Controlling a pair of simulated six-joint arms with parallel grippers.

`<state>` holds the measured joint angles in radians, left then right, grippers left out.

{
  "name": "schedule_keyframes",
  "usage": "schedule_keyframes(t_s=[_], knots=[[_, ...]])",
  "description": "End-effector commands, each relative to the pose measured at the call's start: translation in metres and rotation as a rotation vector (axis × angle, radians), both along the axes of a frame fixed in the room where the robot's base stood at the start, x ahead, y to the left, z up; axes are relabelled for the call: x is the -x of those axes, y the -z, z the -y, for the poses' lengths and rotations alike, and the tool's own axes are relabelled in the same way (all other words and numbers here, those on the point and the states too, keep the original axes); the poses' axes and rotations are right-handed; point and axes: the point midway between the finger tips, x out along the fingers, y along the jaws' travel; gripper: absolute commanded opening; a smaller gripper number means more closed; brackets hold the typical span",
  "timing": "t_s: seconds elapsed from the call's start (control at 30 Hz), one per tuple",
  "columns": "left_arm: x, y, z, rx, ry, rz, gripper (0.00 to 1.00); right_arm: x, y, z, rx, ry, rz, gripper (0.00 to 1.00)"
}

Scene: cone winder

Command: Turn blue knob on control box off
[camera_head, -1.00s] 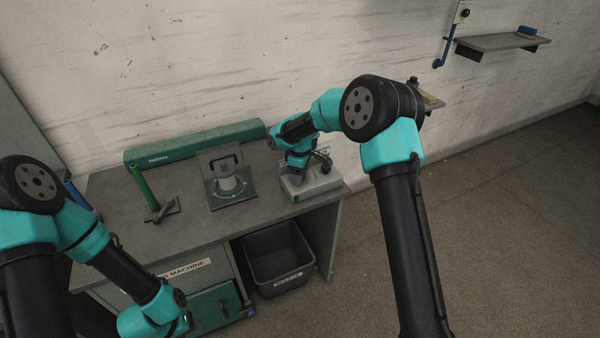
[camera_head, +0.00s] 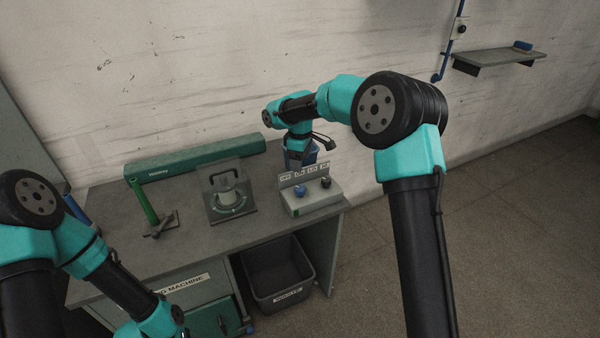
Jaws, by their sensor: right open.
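The control box (camera_head: 316,204) is a pale grey box at the right end of the workbench. The blue knob (camera_head: 300,191) is on its top, left of a black knob (camera_head: 326,183). An upright label plate (camera_head: 305,174) stands behind both knobs; its text is too small to read surely. My right gripper (camera_head: 300,159) is open, above and behind the label plate, apart from the blue knob. Its fingertips are not clearly visible. My left arm hangs low at the lower left, and its gripper is out of the frame.
A clear-covered device (camera_head: 229,205) stands left of the control box. A green post (camera_head: 142,200) and a long green housing (camera_head: 195,157) are further left and back. A dark waste bin (camera_head: 280,282) sits below the bench. A wall shelf (camera_head: 497,58) is at right.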

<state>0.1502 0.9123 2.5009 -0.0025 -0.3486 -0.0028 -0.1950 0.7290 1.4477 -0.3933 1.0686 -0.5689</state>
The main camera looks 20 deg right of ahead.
Motion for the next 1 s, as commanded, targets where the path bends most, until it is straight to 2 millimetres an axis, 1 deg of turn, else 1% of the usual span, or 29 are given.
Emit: schedule_keyframes(t_s=[0.03, 0.2, 0.3, 0.43, 0.7, 0.8, 0.87, 0.93, 0.97, 1.0], knots=[[0.000, 0.000, 0.000, 0.000, 0.000, 0.000, 0.52, 0.000, -0.011, -0.001, 0.000, -0.001, 0.002, 0.67], [0.000, 0.000, 0.000, 0.000, 0.000, 0.000, 0.52, 0.000, -0.039, 0.000, 0.001, 0.000, 0.002, 0.67], [0.000, 0.000, 0.000, 0.000, 0.000, 0.000, 0.52, 0.000, -0.049, 0.000, 0.001, 0.000, 0.001, 0.67], [0.000, 0.000, 0.000, 0.000, 0.000, 0.000, 0.52, 0.000, -0.055, 0.000, 0.001, 0.000, -0.001, 0.67], [0.000, 0.000, 0.000, 0.000, 0.000, 0.000, 0.52, 0.000, -0.056, 0.000, 0.001, -0.001, -0.001, 0.67], [0.000, 0.000, 0.000, 0.000, 0.000, 0.000, 0.52, -0.001, -0.053, 0.002, -0.006, 0.011, -0.002, 0.67], [0.000, 0.000, 0.000, 0.000, 0.000, 0.000, 0.52, -0.002, -0.047, 0.005, -0.022, 0.036, -0.004, 0.67], [0.000, 0.000, 0.000, 0.000, 0.000, 0.000, 0.52, -0.005, -0.036, 0.011, -0.059, 0.094, -0.007, 0.67], [0.000, 0.000, 0.000, 0.000, 0.000, 0.000, 0.52, -0.006, -0.028, 0.016, -0.080, 0.129, -0.010, 0.67], [0.000, 0.000, 0.000, 0.000, 0.000, 0.000, 0.52, -0.009, -0.017, 0.022, -0.116, 0.186, -0.012, 0.67]])
